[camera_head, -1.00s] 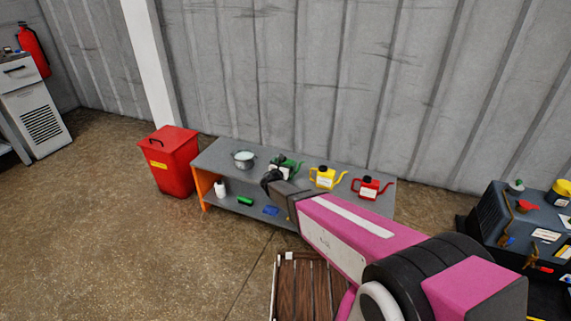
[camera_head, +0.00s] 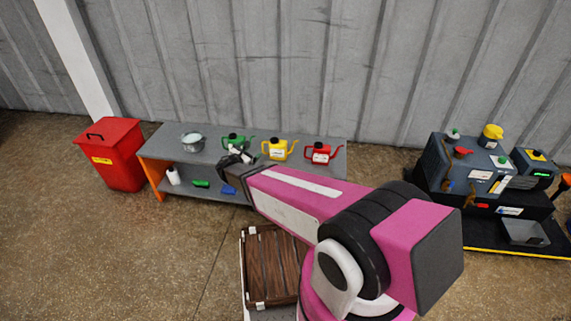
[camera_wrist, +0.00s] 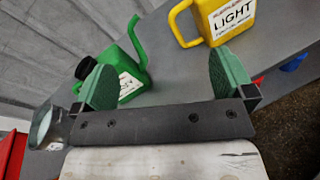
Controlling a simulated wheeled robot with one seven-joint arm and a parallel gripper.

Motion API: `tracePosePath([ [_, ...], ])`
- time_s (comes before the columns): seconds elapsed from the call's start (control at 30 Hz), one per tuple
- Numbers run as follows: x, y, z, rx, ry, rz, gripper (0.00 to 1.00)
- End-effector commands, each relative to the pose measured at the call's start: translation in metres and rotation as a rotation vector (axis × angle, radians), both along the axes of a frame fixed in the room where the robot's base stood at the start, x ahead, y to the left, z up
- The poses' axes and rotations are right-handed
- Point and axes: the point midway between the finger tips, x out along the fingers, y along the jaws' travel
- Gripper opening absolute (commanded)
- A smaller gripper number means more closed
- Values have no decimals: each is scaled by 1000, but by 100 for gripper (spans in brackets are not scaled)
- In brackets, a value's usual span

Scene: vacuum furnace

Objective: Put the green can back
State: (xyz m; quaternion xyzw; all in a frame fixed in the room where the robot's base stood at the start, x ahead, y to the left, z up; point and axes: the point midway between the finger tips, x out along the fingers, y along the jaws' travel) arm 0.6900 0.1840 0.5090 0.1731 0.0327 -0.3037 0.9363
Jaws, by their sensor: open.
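The green can (camera_head: 234,142) stands on the grey bench top, left of the yellow can (camera_head: 278,149) and the red can (camera_head: 322,152). In the wrist view the green can (camera_wrist: 124,72) shows its black cap, spout and white label, partly hidden by the left finger. My gripper (camera_wrist: 173,80) is open and empty, its green finger pads apart. The green can lies beyond the left finger and the yellow can (camera_wrist: 222,18) beyond the right one. In the head view my gripper (camera_head: 232,163) is in front of the green can at the bench's front edge.
The bench (camera_head: 163,142) also bears a metal pot (camera_head: 193,141); its lower shelf holds a white bottle (camera_head: 173,176) and green and blue items. A red bin (camera_head: 113,155) stands left. A brown wooden crate (camera_head: 270,262) is in front. A dark machine (camera_head: 475,165) stands right.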

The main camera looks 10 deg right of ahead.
Motion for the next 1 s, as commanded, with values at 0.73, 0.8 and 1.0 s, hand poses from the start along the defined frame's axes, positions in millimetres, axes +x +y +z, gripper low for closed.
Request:
tracePosePath([
  [0.73,-190,-192,46,1457,-224,-1495,100],
  [0.8,-201,-190,52,1539,-235,-1604,100],
  [1.0,-212,-185,64,1663,-245,-1769,100],
])
